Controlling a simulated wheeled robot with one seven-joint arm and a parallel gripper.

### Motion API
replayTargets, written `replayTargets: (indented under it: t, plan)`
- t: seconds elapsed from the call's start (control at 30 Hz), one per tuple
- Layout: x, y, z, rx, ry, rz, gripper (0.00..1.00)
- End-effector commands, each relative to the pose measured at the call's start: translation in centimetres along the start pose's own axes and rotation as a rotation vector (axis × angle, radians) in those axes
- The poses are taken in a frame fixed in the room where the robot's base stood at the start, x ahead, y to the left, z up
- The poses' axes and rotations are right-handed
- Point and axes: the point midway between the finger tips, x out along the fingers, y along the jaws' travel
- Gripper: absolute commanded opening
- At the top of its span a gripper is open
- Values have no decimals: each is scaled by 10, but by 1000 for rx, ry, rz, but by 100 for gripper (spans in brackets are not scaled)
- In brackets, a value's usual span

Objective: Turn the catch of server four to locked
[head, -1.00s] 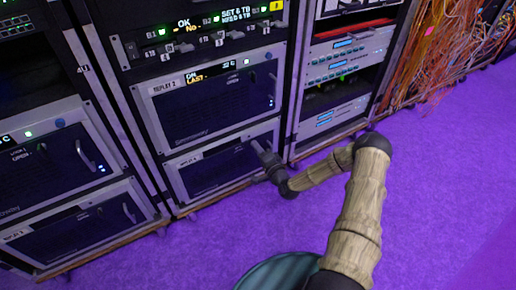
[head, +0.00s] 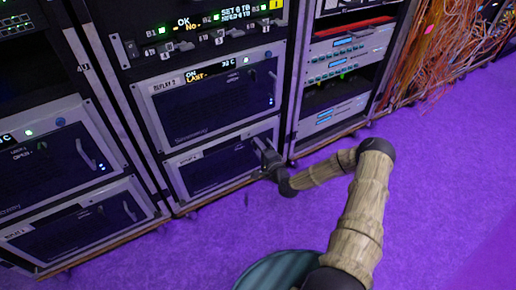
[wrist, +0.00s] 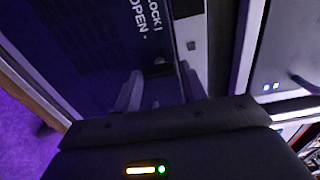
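Server four (head: 215,169) is the bottom unit in the middle rack, a dark panel in a light frame. Its label is too small to read surely in the head view. My gripper (head: 263,147) is at the right end of its front. In the wrist view the panel (wrist: 75,35) carries LOCK and OPEN lettering. A small grey catch (wrist: 159,63) shows beside the lettering, beyond my fingers. My gripper (wrist: 160,92) has its two fingers apart, one on each side of the catch in the picture. I cannot tell whether they touch it, and the catch's exact angle is unclear.
Another server (head: 210,100) with a handle sits directly above. Further servers (head: 60,165) stand in the left rack. A rack with patch panels (head: 340,65) and hanging orange cables (head: 440,50) stand to the right. The purple floor (head: 430,190) in front is clear.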

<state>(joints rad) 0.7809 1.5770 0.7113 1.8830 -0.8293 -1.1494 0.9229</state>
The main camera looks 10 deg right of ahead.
Motion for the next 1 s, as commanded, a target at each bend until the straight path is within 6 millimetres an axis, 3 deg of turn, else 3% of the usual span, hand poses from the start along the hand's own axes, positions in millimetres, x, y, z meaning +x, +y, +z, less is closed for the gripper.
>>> replayTargets:
  t: [0.47,0.67,1.0]
  plan:
    - [-6,-1,0,-1,-2,0,55]
    - [-35,-3,0,0,-1,1,55]
    - [-103,-3,0,1,0,1,55]
